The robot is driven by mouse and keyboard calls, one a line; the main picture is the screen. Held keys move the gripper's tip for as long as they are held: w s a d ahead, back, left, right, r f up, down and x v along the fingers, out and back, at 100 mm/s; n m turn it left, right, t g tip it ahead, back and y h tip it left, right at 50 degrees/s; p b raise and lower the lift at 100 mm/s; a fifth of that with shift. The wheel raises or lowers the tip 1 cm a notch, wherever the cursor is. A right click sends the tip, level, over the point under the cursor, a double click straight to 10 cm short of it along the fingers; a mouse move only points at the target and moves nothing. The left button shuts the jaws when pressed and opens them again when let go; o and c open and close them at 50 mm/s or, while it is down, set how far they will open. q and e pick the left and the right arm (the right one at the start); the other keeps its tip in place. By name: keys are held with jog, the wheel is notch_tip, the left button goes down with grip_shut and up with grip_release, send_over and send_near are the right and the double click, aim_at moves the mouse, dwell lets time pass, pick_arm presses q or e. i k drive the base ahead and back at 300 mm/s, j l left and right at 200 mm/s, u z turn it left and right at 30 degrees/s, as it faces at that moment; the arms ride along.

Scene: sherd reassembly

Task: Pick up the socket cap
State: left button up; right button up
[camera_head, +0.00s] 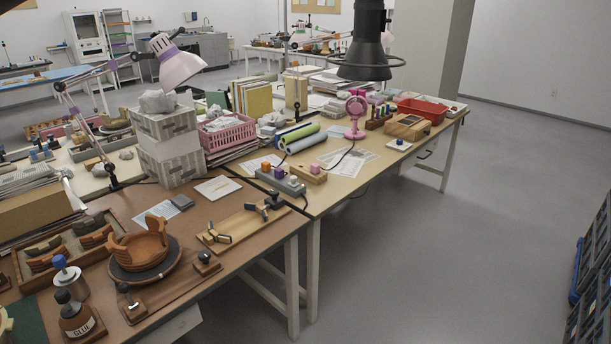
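No part that I can surely name as the socket cap shows. Further back, a white plate (398,145) bears a small blue piece. These are too small to tell whether one is the socket cap. Neither of my grippers is in view.
A partly assembled clay bowl (140,249) stands on a dark round stand at the near left, by a glue bottle (76,318) and a sherd tray (22,284). A wooden board with clamps (243,228) lies nearby.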

aim_at(293, 182)
jog(key=i+l+u, duration=0.2)
jog(key=i+l, duration=0.7)
jog(key=i+l+u, duration=0.15)
jog(key=i+l, duration=0.85)
